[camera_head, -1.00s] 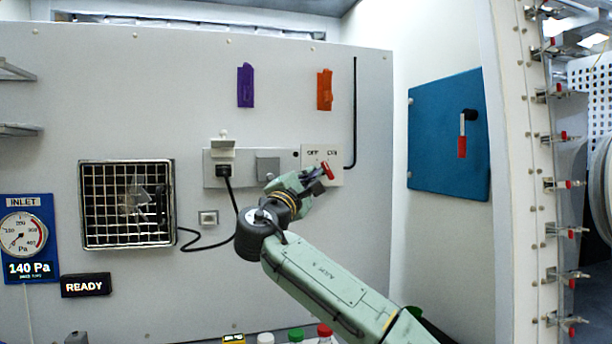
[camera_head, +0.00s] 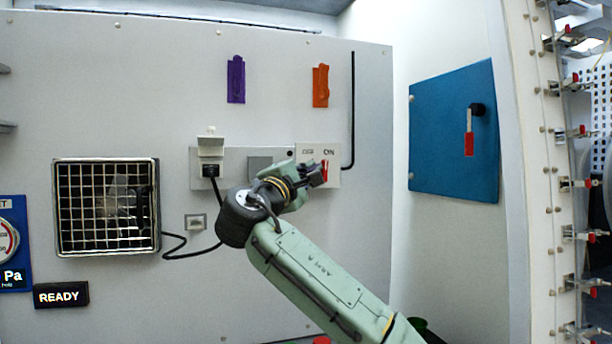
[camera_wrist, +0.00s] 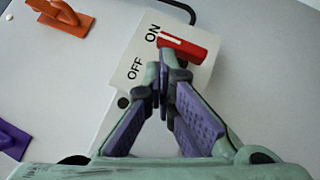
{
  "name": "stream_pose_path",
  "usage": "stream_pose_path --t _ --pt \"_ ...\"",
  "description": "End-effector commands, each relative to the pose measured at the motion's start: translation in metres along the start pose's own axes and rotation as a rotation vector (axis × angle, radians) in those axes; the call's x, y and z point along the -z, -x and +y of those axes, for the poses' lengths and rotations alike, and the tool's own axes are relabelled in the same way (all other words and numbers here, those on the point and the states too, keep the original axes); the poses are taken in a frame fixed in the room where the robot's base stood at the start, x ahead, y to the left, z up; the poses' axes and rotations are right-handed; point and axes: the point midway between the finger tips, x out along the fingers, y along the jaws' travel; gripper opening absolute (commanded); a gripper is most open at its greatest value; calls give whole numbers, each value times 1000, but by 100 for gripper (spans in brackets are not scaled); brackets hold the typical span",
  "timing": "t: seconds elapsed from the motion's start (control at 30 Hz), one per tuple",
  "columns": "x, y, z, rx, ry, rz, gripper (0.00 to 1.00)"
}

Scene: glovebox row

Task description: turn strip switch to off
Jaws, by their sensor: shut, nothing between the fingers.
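The strip switch is a red lever (camera_wrist: 185,49) with a white line, on a white plate (camera_wrist: 118,84) marked ON and OFF. In the wrist view the lever's white-lined end lies by the ON mark. In the head view the red lever (camera_head: 324,167) shows under ON, partly hidden by my gripper. My gripper (camera_head: 320,173) is in front of the plate. In the wrist view my gripper (camera_wrist: 163,78) is shut and empty, its tips beside the lever on the OFF-mark side. I cannot tell whether they touch it.
The strip also carries a black plug (camera_head: 210,170) with a cable and a grey cover (camera_head: 260,165). A purple holder (camera_head: 236,80) and an orange holder (camera_head: 320,86) are on the wall above. A blue panel (camera_head: 455,130) with a red-tipped handle is at right.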

Motion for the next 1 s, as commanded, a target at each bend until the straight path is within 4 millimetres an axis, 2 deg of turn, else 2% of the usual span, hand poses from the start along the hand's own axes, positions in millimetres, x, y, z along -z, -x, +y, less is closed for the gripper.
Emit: stream_pose_path --t 1.0 --pt "-6 -5 9 0 0 0 0"
